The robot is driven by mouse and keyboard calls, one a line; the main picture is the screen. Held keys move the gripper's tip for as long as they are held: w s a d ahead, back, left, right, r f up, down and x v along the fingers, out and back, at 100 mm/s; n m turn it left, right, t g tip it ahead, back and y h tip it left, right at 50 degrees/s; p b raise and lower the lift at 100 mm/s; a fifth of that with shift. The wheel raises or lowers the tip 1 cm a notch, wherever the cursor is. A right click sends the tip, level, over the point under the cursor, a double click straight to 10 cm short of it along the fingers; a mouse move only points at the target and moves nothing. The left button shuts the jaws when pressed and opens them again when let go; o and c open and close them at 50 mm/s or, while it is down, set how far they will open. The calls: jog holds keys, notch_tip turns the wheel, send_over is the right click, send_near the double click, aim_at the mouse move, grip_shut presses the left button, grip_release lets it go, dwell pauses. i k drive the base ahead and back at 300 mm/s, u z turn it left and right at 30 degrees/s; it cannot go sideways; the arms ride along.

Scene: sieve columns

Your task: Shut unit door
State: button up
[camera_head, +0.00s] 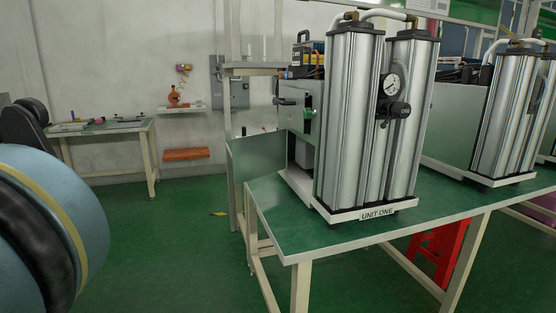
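The unit (350,120), labelled UNIT ONE, stands upright on a green-topped table. It has two silver columns and a pale cabinet body (310,100) behind them. A flat grey-green panel (257,162), which looks like its door, stands out to the left of the cabinet, swung open. Its hinge line and handle cannot be made out clearly. A green part (308,114) shows on the cabinet's side. My gripper is not in view; only a large blue and black part of my arm shows at the left edge, well apart from the panel.
The table (300,245) has a bare front-left corner. A second similar unit (505,115) stands at the right, with a red stool (438,250) below. A workbench (105,128) and a wall shelf (182,109) stand at the back left. The green floor (175,250) between is mostly clear.

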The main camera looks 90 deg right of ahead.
aim_at(256, 155)
jog(key=z, duration=2)
jog(key=i, duration=2)
jog(key=z, duration=2.9)
